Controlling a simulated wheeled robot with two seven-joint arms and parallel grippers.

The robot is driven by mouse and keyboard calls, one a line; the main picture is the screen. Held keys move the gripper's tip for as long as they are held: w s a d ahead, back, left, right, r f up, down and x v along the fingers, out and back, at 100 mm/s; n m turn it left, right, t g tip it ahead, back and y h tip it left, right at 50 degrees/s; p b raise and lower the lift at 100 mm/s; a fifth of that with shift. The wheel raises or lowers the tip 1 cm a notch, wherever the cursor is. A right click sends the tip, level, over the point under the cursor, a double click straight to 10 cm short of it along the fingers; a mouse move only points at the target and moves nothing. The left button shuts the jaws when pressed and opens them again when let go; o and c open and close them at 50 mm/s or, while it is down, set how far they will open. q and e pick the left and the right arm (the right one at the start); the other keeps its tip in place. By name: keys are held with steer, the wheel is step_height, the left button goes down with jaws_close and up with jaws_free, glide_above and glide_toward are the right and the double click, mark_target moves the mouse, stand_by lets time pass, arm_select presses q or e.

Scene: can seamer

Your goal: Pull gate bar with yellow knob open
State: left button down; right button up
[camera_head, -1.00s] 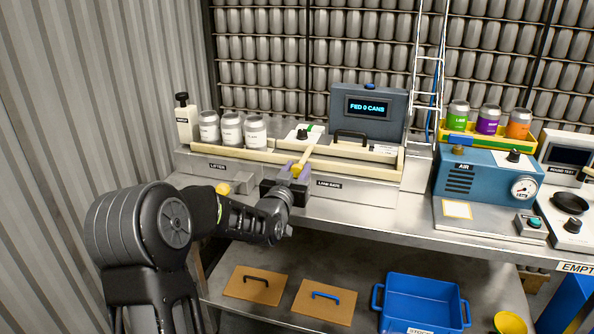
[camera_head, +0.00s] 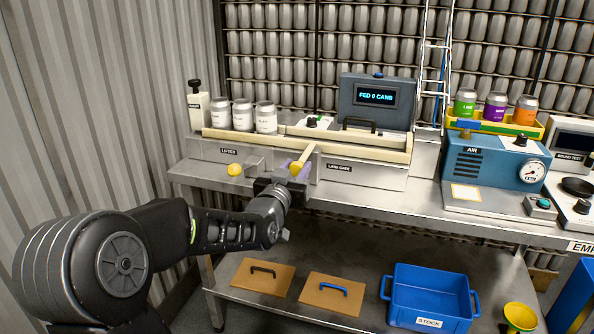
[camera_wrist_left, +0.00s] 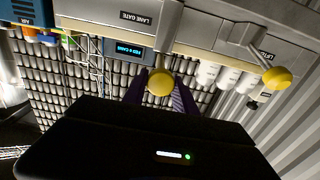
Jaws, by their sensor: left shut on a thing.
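The pale gate bar (camera_head: 307,154) sticks out from the front of the machine beside the LANE GATE label (camera_head: 339,168). Its end carries a yellow knob (camera_head: 296,167). My left gripper (camera_head: 285,173) is shut on the knob from the front. In the left wrist view the knob (camera_wrist_left: 160,83) sits between the two purple fingers. My right gripper is not in view.
Another yellow knob (camera_head: 235,169) sits on the LIFTER lever to the left. Three cans (camera_head: 242,115) stand on the machine behind. A screen (camera_head: 375,96) reads FED 0 CANS. A blue STOCK bin (camera_head: 430,290) is on the lower shelf.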

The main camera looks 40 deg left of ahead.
arm_select(q)
steer(key=c, duration=1)
jaws_free()
steer(key=shift+s, duration=0.1)
steer(key=v, duration=0.7)
steer(key=shift+s+d+b, duration=0.15)
steer(key=shift+s+b, duration=0.2)
steer(key=shift+f, duration=0.1)
